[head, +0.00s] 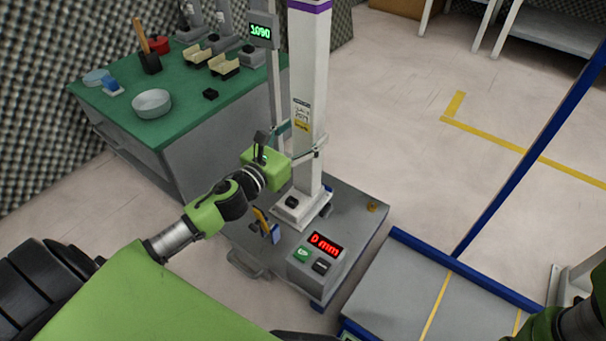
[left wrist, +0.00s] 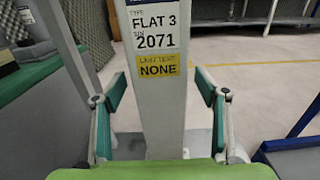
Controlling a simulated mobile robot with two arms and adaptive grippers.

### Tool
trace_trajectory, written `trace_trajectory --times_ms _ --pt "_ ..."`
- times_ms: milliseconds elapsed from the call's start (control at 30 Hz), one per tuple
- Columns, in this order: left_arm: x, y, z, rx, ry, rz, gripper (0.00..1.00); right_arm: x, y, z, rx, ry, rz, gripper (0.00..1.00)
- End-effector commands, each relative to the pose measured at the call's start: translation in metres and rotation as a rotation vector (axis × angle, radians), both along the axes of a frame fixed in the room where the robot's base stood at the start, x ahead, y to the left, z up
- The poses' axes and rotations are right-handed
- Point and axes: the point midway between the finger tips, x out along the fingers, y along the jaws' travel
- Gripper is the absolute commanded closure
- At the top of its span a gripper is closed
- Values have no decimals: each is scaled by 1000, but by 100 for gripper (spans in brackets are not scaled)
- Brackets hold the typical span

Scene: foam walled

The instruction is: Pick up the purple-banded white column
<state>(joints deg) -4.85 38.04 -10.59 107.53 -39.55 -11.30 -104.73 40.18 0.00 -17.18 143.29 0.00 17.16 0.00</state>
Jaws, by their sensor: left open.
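The purple-banded white column (head: 309,75) stands upright on a small white foot on a grey platform in the head view. Its purple band is at the top edge of the picture. In the left wrist view the column (left wrist: 155,100) fills the middle, with labels reading FLAT 3, 2071 and NONE. My left gripper (head: 302,136) is open at the column's lower part. In the left wrist view my left gripper (left wrist: 161,90) has one green-padded finger on each side of the column, with a visible gap on both sides. My right gripper is out of view.
The grey platform (head: 350,226) carries a red display (head: 325,245) reading 0 mm. A thin post with a green display (head: 260,31) reading 1090 stands just left of the column. A green-topped bench (head: 190,98) with a grey dish (head: 152,103) is at left. Blue-edged panels stand at right.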

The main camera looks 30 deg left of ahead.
Motion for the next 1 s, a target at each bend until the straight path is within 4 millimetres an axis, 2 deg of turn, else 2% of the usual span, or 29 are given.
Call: trace_trajectory --times_ms 167,200,400,467,500,833,1000 --pt "0 0 0 0 1 0 33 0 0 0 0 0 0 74" --pt "0 0 0 -1 1 0 36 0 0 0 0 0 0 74" --pt "0 0 0 -1 1 0 88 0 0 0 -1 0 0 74" --pt "0 0 0 -1 1 0 100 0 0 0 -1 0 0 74" --pt "1 0 7 -1 -11 -1 100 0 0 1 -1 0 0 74" --pt "1 0 11 0 -10 -2 100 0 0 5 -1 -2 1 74" --pt "1 0 29 -1 -11 -2 100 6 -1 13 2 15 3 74"
